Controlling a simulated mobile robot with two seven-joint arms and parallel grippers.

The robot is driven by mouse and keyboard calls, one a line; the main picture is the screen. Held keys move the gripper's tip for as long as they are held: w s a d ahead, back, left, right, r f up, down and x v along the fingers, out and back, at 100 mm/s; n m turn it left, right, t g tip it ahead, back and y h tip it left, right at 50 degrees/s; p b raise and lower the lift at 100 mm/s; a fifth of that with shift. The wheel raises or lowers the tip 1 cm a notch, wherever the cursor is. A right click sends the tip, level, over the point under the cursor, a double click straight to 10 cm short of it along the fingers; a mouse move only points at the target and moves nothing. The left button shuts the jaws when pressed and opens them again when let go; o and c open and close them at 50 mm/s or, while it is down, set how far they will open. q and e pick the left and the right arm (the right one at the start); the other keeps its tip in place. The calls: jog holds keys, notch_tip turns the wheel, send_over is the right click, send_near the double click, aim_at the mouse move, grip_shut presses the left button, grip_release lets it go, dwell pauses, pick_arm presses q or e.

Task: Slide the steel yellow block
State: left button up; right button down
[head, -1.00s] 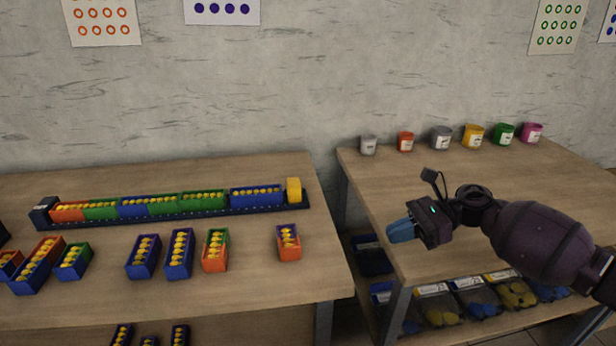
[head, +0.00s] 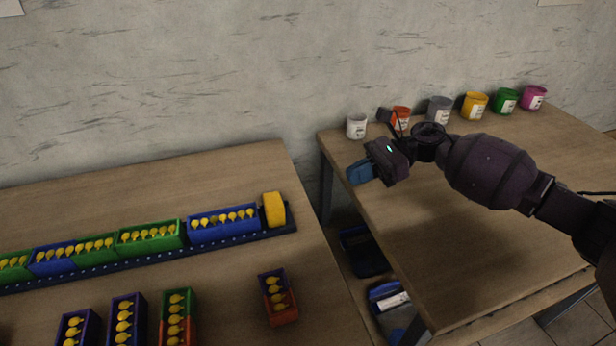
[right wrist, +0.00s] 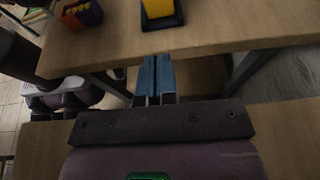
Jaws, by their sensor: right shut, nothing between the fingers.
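The yellow block (head: 274,209) stands at the right end of the dark blue rail (head: 215,238) on the left table, just right of a blue box of yellow pieces (head: 223,224). It also shows at the top of the right wrist view (right wrist: 158,8), on the dark rail end. My right gripper (head: 358,173) is to the right of the block, over the left edge of the right table, apart from the block. Its blue fingers (right wrist: 155,76) are shut together with nothing between them. My left gripper is in neither view.
Several boxes of yellow pieces fill the rail left of the block. A red and blue box (head: 278,296) stands in front of it. A gap separates the left table from the right table (head: 430,240). Several coloured cups (head: 475,105) line the right table's back.

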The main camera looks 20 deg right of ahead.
send_near(282, 202)
jog(key=x, duration=0.2)
jog(key=f+x, duration=0.1)
jog(key=x, duration=0.1)
jog(key=p+x, duration=0.1)
jog(key=x, duration=0.2)
jog(key=shift+w+d+f, duration=0.2)
jog(key=shift+w+d, duration=0.05)
jog(key=shift+w, duration=0.15)
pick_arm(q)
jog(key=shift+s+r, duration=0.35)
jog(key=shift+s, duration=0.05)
pick_arm(e)
jog(key=shift+a+f, duration=0.1)
jog(key=shift+a, duration=0.15)
jog(key=shift+a, duration=1)
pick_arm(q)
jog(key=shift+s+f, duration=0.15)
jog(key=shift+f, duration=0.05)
